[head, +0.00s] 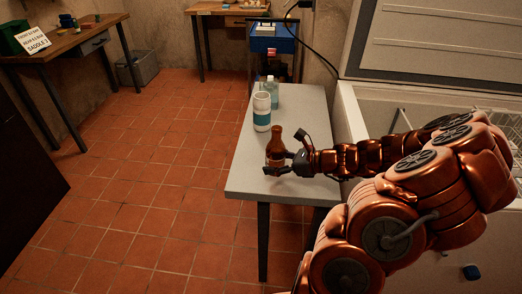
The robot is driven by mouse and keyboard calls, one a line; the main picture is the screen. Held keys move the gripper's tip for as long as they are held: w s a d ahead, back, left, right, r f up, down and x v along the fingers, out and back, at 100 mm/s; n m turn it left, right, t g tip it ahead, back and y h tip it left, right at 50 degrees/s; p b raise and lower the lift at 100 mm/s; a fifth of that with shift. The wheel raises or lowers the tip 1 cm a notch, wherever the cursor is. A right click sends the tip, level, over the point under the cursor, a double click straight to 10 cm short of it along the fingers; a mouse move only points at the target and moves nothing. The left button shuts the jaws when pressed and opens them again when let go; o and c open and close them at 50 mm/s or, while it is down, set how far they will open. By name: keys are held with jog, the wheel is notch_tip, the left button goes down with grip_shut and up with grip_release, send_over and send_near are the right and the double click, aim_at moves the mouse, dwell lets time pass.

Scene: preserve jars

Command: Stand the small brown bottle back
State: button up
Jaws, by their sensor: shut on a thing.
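The small brown bottle (275,148) stands upright at the left part of the grey table, near its front end. My gripper (276,165) reaches in from the right and is shut on the bottle's lower body. Its fingers hide part of the bottle's sides. Whether the bottle's base touches the table is hard to tell.
A white jar with a teal band (262,112) stands just behind the bottle on the grey table (244,183). A clear bluish bottle (272,90) stands farther back. An open white chest (362,108) borders the table on the right. The table's front left corner is bare.

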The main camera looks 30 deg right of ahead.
jog(key=p, duration=0.1)
send_over(261, 157)
jog(key=shift+s+a+f, duration=0.1)
jog(key=shift+s+f, duration=0.3)
jog(key=shift+f, duration=0.1)
jog(key=shift+w+f+p, duration=0.25)
jog(key=shift+f, duration=0.3)
jog(key=shift+w+f+p, duration=0.2)
jog(key=shift+f+p, duration=0.05)
jog(key=shift+f, duration=0.8)
jog(key=o, duration=1.3)
jog(key=shift+f, duration=0.15)
jog(key=shift+f+b, duration=0.2)
jog(key=shift+b, duration=0.15)
jog(key=shift+b+v, duration=0.3)
jog(key=shift+v, duration=3.75)
jog(key=shift+w+r, duration=0.1)
jog(key=shift+r, duration=0.1)
